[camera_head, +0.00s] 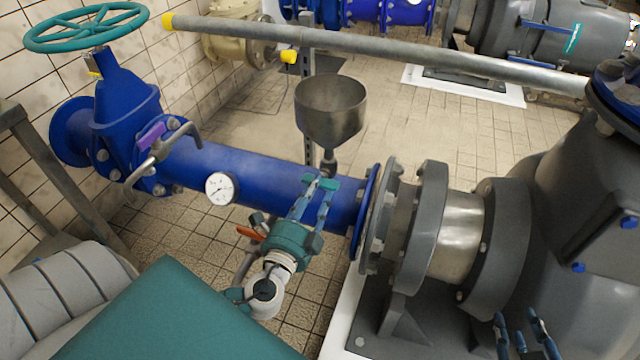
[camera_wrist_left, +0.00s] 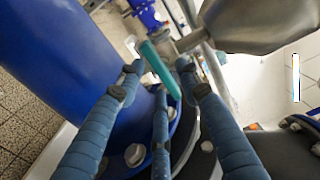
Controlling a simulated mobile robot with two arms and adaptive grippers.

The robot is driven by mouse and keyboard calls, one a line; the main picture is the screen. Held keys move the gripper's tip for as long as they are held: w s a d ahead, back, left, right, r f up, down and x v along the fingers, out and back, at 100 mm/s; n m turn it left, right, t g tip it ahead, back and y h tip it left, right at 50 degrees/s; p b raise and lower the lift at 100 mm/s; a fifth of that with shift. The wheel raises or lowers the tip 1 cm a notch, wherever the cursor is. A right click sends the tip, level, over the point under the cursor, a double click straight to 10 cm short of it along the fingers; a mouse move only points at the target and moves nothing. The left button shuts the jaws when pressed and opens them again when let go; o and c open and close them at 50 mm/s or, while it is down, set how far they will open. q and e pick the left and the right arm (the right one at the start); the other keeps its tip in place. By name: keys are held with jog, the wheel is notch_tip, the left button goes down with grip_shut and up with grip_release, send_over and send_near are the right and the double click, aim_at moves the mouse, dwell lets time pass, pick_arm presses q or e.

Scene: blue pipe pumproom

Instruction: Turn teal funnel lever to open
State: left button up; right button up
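The grey metal funnel (camera_head: 331,108) stands above the blue pipe, with a small valve under its spout. The teal lever (camera_wrist_left: 161,72) shows in the left wrist view below the funnel (camera_wrist_left: 262,22), slanting between my left fingertips. My left gripper (camera_head: 318,184) reaches up to the valve in the head view. In the left wrist view its fingers (camera_wrist_left: 158,78) are spread around the lever, with gaps visible; contact is unclear. In the head view the fingers partly hide the lever. My right gripper (camera_head: 523,325) is at the bottom right, fingers apart and empty, far from the funnel.
The blue pipe (camera_head: 235,170) with a gauge (camera_head: 221,188) runs below the funnel to a large grey pump (camera_head: 570,220). A grey rail (camera_head: 400,50) crosses behind. A teal handwheel (camera_head: 88,28) and a curved grey handle (camera_head: 160,155) are at left. Tiled floor is open behind.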

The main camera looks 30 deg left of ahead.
pick_arm(q)
jog(key=shift+x, duration=1.45)
